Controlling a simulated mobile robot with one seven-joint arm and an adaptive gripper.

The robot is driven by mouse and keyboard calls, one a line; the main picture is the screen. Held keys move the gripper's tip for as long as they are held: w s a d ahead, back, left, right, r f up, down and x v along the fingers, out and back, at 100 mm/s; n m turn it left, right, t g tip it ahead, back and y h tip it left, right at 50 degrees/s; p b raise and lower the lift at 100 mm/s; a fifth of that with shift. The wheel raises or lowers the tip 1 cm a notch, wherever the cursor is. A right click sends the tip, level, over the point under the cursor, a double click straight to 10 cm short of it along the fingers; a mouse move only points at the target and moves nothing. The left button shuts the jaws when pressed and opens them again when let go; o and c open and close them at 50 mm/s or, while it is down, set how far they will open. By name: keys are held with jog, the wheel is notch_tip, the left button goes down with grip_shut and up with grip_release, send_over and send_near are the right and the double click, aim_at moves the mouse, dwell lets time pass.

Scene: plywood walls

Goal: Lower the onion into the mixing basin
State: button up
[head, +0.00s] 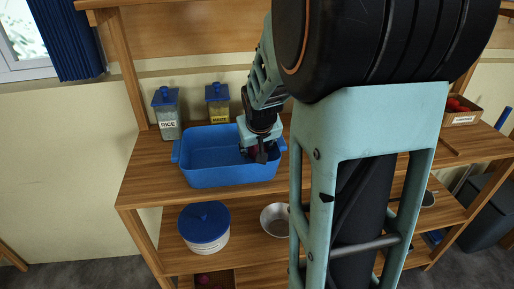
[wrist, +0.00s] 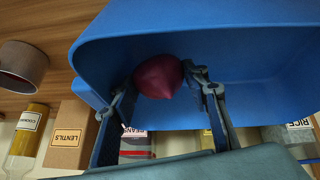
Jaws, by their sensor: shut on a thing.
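The blue mixing basin (head: 222,174) stands on the wooden counter. In the wrist view the basin (wrist: 255,55) fills the upper right. The dark red onion (wrist: 159,76) is held between the two fingers of my gripper (wrist: 163,82), with the basin's inside behind it. In the head view my gripper (head: 261,152) points down into the right part of the basin, and the onion is mostly hidden by the fingers. I cannot tell whether the onion touches the basin floor.
A rice jar (head: 167,113) and a maize jar (head: 217,104) stand behind the basin. A lentils box (wrist: 69,135) and an oil bottle (wrist: 26,138) show in the wrist view. A lidded pot (head: 204,228) and a metal bowl (head: 275,219) are on the shelf below.

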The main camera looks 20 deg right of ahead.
jog(key=shift+f+b, duration=0.35)
jog(key=shift+f, duration=0.1)
dwell(0.6)
jog(key=o, duration=1.3)
